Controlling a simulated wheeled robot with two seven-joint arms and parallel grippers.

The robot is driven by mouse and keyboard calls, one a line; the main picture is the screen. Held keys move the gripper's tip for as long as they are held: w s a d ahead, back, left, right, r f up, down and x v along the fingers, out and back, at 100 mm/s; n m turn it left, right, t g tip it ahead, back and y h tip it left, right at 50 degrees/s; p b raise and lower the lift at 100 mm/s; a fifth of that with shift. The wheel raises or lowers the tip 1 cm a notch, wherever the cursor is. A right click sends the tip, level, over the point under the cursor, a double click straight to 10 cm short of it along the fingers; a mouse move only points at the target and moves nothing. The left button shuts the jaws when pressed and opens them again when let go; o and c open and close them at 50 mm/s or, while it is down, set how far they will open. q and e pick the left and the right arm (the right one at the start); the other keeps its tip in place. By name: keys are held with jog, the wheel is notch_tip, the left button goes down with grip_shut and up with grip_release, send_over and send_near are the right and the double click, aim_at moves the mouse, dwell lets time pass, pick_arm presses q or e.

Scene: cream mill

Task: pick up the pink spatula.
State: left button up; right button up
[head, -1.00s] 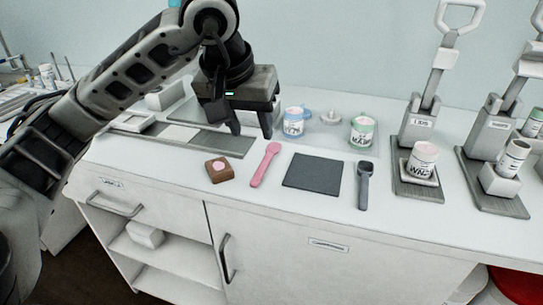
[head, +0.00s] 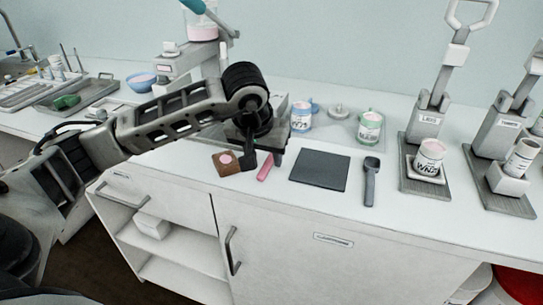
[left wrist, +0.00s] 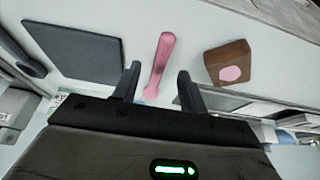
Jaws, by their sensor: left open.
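The pink spatula (head: 265,168) lies on the white counter, partly hidden by my left gripper (head: 262,162) in the head view. In the left wrist view the spatula (left wrist: 160,62) shows between the two open fingers of my left gripper (left wrist: 156,82), with its wider end farther from the hand. The fingers stand on either side of it, with a gap on each side, and nothing is held. I cannot tell how high the fingertips are above the counter. My right gripper does not show.
A brown block with a pink spot (head: 227,163) lies close left of the spatula. A dark square mat (head: 320,170) and a dark grey scoop (head: 370,182) lie to the right. Blue (head: 301,116) and green (head: 369,127) cups stand behind. Bare counter lies in front.

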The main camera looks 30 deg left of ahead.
pick_arm(q)
jog(key=shift+x, duration=1.15)
grip_shut()
jog(key=shift+r, duration=0.1)
